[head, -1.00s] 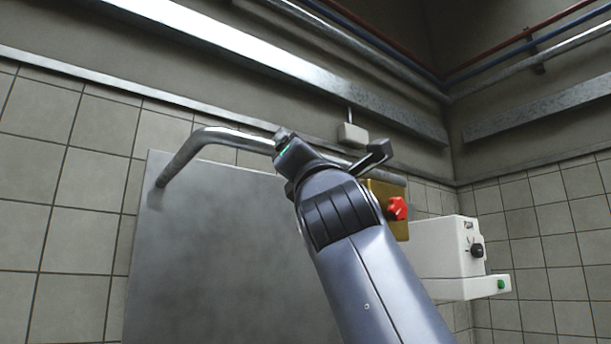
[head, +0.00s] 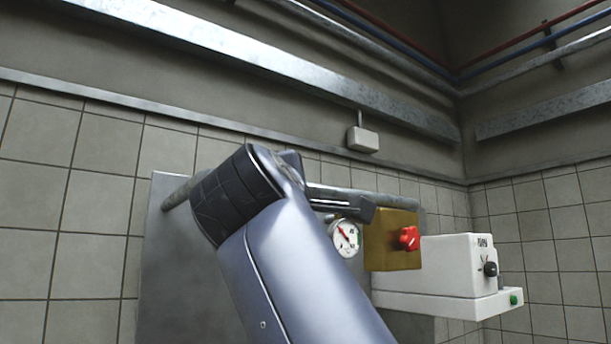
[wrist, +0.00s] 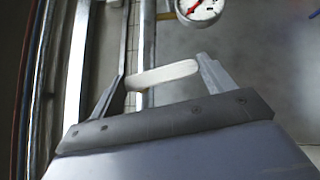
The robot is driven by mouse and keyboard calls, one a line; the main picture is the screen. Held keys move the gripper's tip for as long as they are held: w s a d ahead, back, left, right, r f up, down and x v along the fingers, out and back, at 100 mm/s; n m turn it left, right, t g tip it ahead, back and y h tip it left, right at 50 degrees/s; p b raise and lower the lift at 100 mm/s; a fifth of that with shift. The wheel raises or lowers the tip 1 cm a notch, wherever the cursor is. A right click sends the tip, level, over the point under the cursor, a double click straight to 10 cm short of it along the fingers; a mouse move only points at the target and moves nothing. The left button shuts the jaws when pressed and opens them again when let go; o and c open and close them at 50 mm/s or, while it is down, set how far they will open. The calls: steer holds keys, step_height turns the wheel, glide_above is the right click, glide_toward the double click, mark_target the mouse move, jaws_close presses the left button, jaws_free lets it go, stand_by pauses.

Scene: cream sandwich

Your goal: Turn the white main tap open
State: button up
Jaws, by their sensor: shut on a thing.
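The white main tap shows as a pale, elongated handle (wrist: 160,76) in the wrist view. It lies between the two fingers of my gripper (wrist: 165,72), which is shut on it across its length. A pipe runs behind the handle there. In the head view my gripper (head: 345,203) is seen from the side in front of the wall pipe, left of a brass block. The white handle is hidden behind my arm and gripper in that view.
A round pressure gauge (head: 345,238) hangs just below my gripper; it also shows in the wrist view (wrist: 200,8). To the right are the brass block (head: 385,255) with a red knob (head: 409,238) and a white machine (head: 450,258). A steel panel (head: 165,290) stands behind my arm.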

steer(key=m+p, duration=0.1)
steer(key=g+p, duration=0.1)
steer(key=p, duration=0.1)
steer(key=shift+s+a+r+m+g, duration=0.2)
steer(key=shift+a+m+g, duration=0.1)
steer(key=shift+a+m, duration=0.1)
steer(key=shift+f+p, duration=0.15)
steer(key=shift+p, duration=0.25)
steer(key=o, duration=1.4)
steer(key=shift+s, duration=0.1)
steer(key=s, duration=0.3)
steer(key=s+a+b, duration=0.1)
steer(key=s, duration=0.3)
steer(key=s+a, duration=0.1)
steer(key=s, duration=0.2)
steer(key=shift+s, duration=0.25)
steer(key=shift+w, duration=0.15)
